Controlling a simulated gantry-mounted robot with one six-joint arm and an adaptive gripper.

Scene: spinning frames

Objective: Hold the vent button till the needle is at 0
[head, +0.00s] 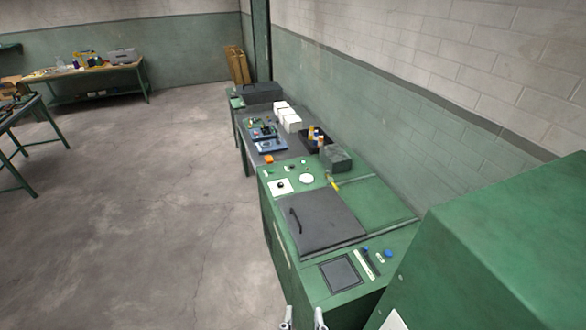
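My gripper (303,318) shows only at the bottom edge of the head view, its two grey fingertips apart with nothing visible between them. It is at the near end of a green machine cabinet (390,205). A small white round face (306,179), possibly the gauge, sits on the cabinet's far part; no needle can be made out. Beside it is a white plate with a black knob (281,186). I cannot tell which part is the vent button.
A dark lid with a handle (322,222) covers the cabinet's middle, and a dark square panel (341,273) lies nearer. A large green housing (500,255) blocks the right. Behind stands a bench with white boxes (287,117) and a black bin (316,143). Open floor (170,210) lies left.

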